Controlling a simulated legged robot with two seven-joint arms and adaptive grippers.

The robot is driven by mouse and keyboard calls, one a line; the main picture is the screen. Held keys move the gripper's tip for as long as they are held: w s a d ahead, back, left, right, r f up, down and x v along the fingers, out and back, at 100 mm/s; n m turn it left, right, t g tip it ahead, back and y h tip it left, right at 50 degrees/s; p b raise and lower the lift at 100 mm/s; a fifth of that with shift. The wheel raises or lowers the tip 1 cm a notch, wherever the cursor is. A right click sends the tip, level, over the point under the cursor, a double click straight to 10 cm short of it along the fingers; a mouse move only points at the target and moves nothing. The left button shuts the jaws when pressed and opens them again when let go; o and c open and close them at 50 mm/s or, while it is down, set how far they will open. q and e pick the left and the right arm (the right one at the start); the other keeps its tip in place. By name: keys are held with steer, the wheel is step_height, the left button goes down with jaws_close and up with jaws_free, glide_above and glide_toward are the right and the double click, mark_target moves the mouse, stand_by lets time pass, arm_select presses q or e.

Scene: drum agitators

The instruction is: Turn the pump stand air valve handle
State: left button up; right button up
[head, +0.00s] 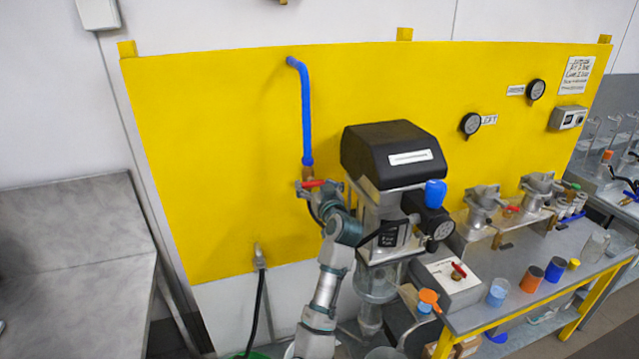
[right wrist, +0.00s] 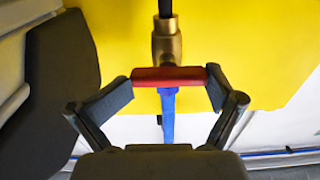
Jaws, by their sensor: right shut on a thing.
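The air valve's red handle (head: 313,183) is at the lower end of a blue hose (head: 306,110) on the yellow panel, left of the pump stand (head: 385,215). My right gripper (head: 319,189) is at the handle, partly hidden by its own wrist. In the right wrist view the red handle (right wrist: 169,77) lies crosswise between the fingertips of my right gripper (right wrist: 172,80), which is shut on its two ends. The brass valve body (right wrist: 166,40) is just beyond the handle. My left gripper is not in view.
The black-topped pump stand is close to the right of my right arm. A grey bench (head: 468,305) with a control box (head: 447,282), cups and metal fittings is at the right. A grey slab (head: 75,255) stands at the left. The yellow panel (head: 220,150) is bare left of the hose.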

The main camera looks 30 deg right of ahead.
steer(key=o, duration=0.8)
steer(key=shift+w+a+f, duration=0.3)
steer(key=shift+a+f, duration=0.1)
steer(key=shift+f, duration=0.1)
steer(key=shift+s+f, duration=0.1)
steer(key=shift+s, duration=0.15)
steer(key=v, duration=0.7)
steer(key=d+v, duration=0.1)
steer(key=v, duration=0.3)
steer(key=shift+s+a+r, duration=0.1)
steer(key=shift+s+r, duration=0.3)
steer(key=shift+s, duration=0.1)
steer(key=shift+a, duration=0.1)
